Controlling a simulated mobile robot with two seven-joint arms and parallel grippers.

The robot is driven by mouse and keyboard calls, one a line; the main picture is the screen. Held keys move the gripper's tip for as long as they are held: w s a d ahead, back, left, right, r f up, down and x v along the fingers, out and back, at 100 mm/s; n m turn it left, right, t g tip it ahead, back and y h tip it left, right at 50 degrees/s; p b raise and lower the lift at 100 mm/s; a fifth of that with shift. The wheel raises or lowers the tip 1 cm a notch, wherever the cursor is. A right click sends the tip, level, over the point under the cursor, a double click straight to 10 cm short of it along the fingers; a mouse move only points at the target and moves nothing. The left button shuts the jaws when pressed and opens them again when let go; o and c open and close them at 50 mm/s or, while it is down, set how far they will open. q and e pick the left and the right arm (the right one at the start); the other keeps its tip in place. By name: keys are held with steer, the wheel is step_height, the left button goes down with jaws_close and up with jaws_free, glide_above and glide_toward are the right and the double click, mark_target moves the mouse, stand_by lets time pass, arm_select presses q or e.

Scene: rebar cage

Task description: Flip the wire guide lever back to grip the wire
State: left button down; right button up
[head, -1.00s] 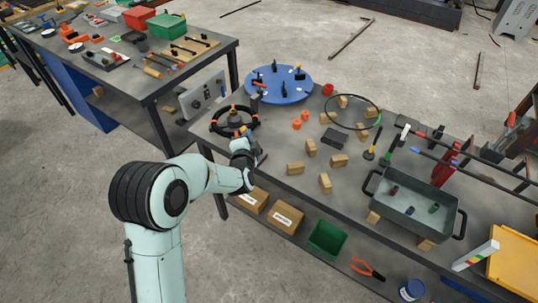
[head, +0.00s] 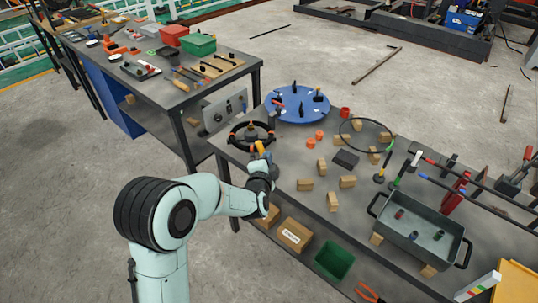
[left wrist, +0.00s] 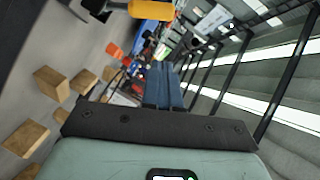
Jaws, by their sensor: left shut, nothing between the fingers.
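A black wheel-like ring with orange segments (head: 250,134) lies at the near left corner of the right workbench. A small yellow-orange piece (head: 259,147), possibly the wire guide lever, stands at its near side. A yellow-orange piece (left wrist: 152,10) also shows at the top edge of the left wrist view, partly cut off. My left gripper (head: 264,158) is just in front of this piece; whether they touch cannot be told. In the left wrist view its dark blue fingers (left wrist: 163,85) are together and empty. The wire cannot be made out. My right gripper is out of view.
A blue round turntable (head: 297,104) stands behind the ring. Several wooden blocks (head: 305,184), a loose black hoop (head: 365,134) and a grey tray (head: 420,229) are to the right. A second bench (head: 160,85) stands at the left. A green bin (head: 334,260) sits below.

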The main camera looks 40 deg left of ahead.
arm_select(q)
steer(key=v, duration=0.6)
steer(key=shift+a, duration=0.25)
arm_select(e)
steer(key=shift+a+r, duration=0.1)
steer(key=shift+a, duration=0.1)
arm_select(q)
steer(key=shift+s, duration=0.15)
